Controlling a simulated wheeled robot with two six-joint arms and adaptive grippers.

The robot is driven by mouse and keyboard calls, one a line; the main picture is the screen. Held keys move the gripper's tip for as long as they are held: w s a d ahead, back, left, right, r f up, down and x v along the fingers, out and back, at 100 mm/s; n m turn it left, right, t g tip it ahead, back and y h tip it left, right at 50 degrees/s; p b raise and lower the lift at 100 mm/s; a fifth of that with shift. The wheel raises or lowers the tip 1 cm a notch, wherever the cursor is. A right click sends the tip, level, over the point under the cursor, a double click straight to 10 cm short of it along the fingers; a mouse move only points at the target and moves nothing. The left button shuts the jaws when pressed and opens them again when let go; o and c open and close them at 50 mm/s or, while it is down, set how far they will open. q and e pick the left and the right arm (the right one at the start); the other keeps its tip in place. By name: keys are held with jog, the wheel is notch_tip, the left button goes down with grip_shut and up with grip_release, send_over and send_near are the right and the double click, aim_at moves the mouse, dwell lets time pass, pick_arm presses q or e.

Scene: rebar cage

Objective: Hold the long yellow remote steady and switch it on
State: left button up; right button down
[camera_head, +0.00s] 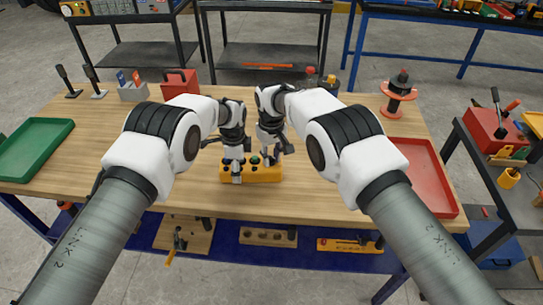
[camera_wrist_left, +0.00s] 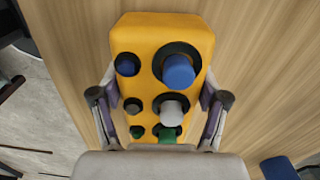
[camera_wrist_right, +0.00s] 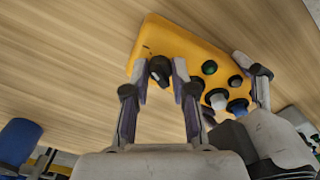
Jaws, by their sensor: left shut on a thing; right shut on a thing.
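The long yellow remote (camera_head: 268,175) lies on the wooden table in front of me. In the left wrist view the remote (camera_wrist_left: 150,38) shows small dark blue, black and green buttons beside larger blue, white and green ones. My left gripper (camera_wrist_left: 160,105) has one finger on each long side of it, shut on its body. In the right wrist view a black knob (camera_wrist_right: 159,67) sits near the other end of the remote (camera_wrist_right: 205,55). My right gripper (camera_wrist_right: 160,82) is shut on that knob. In the head view the arms and grippers hide part of the remote.
A green tray (camera_head: 62,126) lies at the table's left and a red tray (camera_head: 440,185) at its right. A red box (camera_head: 180,84), a grey holder (camera_head: 133,93) and a red spool-like stand (camera_head: 398,98) stand at the back. Bare wood surrounds the remote.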

aim_at(271, 157)
dwell(0.3)
jog(key=c, duration=0.9)
grip_release()
jog(key=shift+c, duration=0.2)
jog(key=shift+r, duration=0.1)
notch_tip(271, 157, up, 12)
pick_arm(q)
jog(key=o, duration=1.5)
jog(key=shift+o, duration=0.2)
